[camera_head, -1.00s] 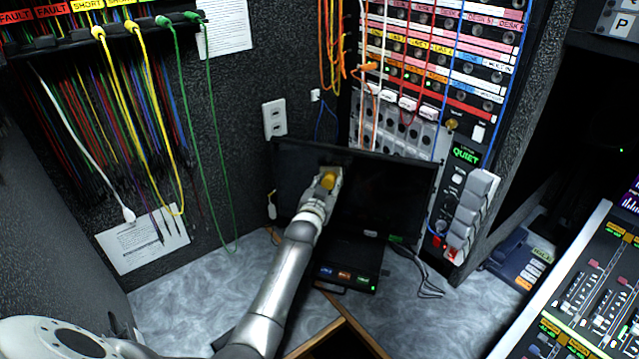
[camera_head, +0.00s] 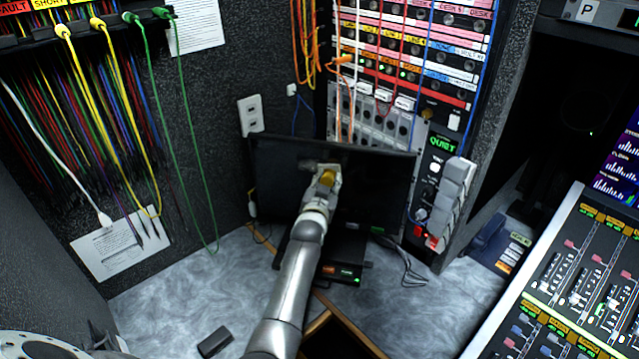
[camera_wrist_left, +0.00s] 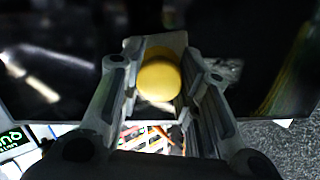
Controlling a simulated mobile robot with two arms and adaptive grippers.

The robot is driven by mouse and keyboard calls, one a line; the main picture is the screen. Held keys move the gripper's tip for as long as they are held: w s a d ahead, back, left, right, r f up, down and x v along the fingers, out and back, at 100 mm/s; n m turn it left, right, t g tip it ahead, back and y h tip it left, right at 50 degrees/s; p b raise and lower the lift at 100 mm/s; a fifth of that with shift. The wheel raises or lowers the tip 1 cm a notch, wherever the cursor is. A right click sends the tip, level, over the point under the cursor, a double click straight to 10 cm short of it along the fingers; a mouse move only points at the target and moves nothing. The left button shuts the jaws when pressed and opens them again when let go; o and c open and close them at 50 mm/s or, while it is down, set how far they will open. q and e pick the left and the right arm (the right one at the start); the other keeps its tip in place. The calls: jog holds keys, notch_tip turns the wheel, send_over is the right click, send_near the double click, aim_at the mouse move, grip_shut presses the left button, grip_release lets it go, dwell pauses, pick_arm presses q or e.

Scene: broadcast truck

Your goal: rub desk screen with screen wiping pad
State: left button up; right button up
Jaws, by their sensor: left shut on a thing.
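The desk screen (camera_head: 375,185) is a black, upright monitor standing at the back of the desk against the wall. My left gripper (camera_head: 324,181) is in front of its middle and shut on the screen wiping pad. The pad's yellow knob (camera_wrist_left: 158,78) sits between the fingers in the left wrist view, with its pale grey plate (camera_wrist_left: 172,42) beyond it at the dark screen. The pad is at or very near the screen face; I cannot tell if it touches. My gripper and arm hide part of the screen. My right gripper is not in view.
A patch panel (camera_head: 400,60) with hanging cables rises behind the screen. More cables hang at the left (camera_head: 110,120). A mixing console (camera_head: 570,290) stands at the right. A small dark box (camera_head: 215,343) lies on the grey desk (camera_head: 170,290). Desk left of my arm is mostly clear.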

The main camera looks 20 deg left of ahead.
pick_arm(q)
jog(key=shift+w+d+r, duration=0.1)
jog(key=shift+w+d, duration=0.1)
jog(key=shift+d, duration=0.6)
jog(key=shift+s+a+p, duration=0.25)
jog(key=shift+a+p, duration=0.05)
jog(key=shift+a, duration=0.8)
jog(key=shift+s+a+p, duration=0.2)
jog(key=shift+a+p, duration=0.1)
jog(key=shift+a, duration=0.75)
jog(key=shift+s+a+p, duration=0.25)
jog(key=shift+a+p, duration=0.05)
jog(key=shift+a, duration=0.8)
jog(key=shift+s+a, duration=0.25)
jog(key=shift+a, duration=0.8)
jog(key=shift+s+a, duration=0.2)
jog(key=shift+a, duration=0.8)
jog(key=shift+s+a, duration=0.2)
jog(key=shift+a, duration=0.7)
jog(key=shift+s+a, duration=0.15)
jog(key=shift+a, duration=0.7)
